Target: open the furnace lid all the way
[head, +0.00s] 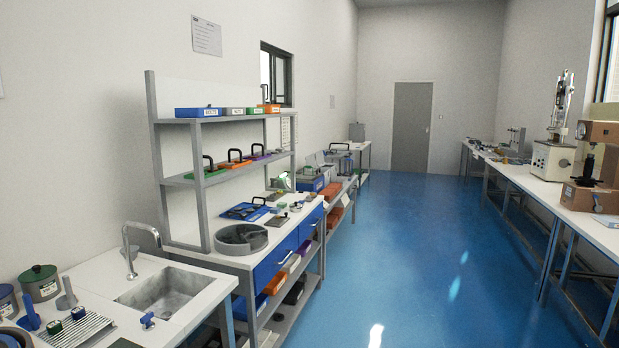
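I cannot make out a furnace or its lid with certainty. A small grey box (357,131) stands on the far table by the left wall, too small to tell what it is. Nearer along that wall, a bench holds blue and grey equipment (311,178), with a black handle (340,146) above a box behind it. Whether any of these has a lid, open or shut, I cannot tell. Neither of my grippers can be made out in the head view.
A sink (172,293) and a green-topped pot (40,281) are on the near-left counter. A round grey basin (240,238) sits on the shelved bench (200,258). Testers, including a brown one (592,196), stand on the right bench. The blue floor (415,250) between is clear.

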